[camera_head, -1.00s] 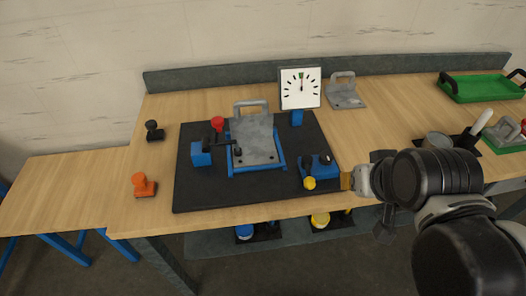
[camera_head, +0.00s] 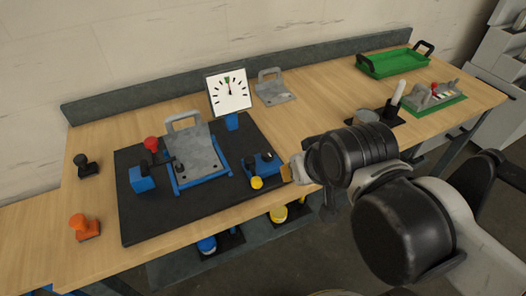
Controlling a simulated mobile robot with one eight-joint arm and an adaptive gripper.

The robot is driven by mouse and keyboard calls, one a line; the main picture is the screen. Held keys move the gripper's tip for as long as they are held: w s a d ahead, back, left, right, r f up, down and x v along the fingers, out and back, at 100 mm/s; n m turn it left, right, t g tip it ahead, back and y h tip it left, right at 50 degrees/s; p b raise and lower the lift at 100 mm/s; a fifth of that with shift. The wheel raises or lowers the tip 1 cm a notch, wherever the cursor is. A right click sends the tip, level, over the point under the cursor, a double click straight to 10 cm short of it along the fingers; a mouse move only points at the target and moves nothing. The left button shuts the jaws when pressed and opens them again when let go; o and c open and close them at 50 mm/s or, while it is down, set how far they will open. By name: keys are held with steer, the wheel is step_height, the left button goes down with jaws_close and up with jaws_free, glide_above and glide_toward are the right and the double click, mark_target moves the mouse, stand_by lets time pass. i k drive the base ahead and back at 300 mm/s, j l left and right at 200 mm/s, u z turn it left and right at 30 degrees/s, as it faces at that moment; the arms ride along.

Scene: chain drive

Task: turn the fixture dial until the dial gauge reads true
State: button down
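The dial gauge (camera_head: 229,92) is a white square face with black tick marks and a green mark at the top. Its needle stands near upright, close to the green mark; the exact reading is too small to tell. The fixture holds a grey plate with a handle (camera_head: 191,152) in a blue frame on a black mat (camera_head: 141,227). A blue block with a dark knob and a yellow knob (camera_head: 257,183), perhaps the fixture dial, sits at the mat's right. My gripper (camera_head: 291,171) is just right of this block, apparently apart from it. Its fingers are mostly hidden by my wrist.
A red-knobbed clamp (camera_head: 151,144) stands left of the plate. A black stamp-like piece (camera_head: 86,166) and an orange one (camera_head: 83,227) stand at the left. A spare grey plate (camera_head: 272,88), a green tray (camera_head: 395,62) and a green-based fixture (camera_head: 434,98) lie farther right.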

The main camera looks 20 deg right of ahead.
mark_target(267, 155)
steer(key=i+j+z, duration=0.1)
steer(key=j, duration=0.3)
steer(key=i+j+z, duration=0.15)
steer(key=j, duration=0.2)
steer(key=j+z, duration=0.1)
steer(key=j, duration=0.3)
steer(key=i, duration=0.05)
